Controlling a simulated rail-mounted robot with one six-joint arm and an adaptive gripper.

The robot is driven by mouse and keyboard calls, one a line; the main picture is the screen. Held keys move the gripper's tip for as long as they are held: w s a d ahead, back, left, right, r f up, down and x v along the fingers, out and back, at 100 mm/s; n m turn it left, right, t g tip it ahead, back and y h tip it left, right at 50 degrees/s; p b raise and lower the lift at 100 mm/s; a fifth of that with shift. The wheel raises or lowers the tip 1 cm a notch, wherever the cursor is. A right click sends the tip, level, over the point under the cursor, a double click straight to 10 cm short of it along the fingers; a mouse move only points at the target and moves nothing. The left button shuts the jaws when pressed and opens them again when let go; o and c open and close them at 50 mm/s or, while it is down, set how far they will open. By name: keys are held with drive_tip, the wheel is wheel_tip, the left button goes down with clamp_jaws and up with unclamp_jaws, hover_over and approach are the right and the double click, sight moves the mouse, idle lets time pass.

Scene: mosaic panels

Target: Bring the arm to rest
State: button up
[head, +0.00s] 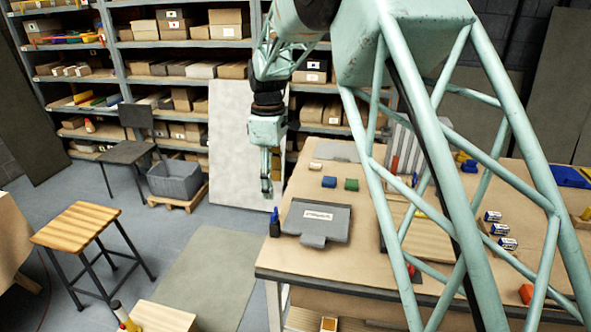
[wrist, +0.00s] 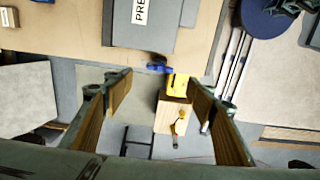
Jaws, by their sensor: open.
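My arm crosses the right half of the head view as a pale green lattice frame, and its far end hangs down at the upper middle. My gripper (head: 267,185) hangs beyond the left edge of the workbench (head: 262,262), in front of a pale leaning panel (head: 229,125). In the wrist view my gripper (wrist: 160,82) has its two wood-coloured fingers wide apart, with nothing held between them. Floor and a small wooden block or stool with a yellow item (wrist: 178,85) show between the fingers, well below them.
A stool (head: 77,224), chair and grey bin (head: 175,180) stand left; shelves line the back.

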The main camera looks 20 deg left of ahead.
drive_tip(key=shift+d, duration=0.1)
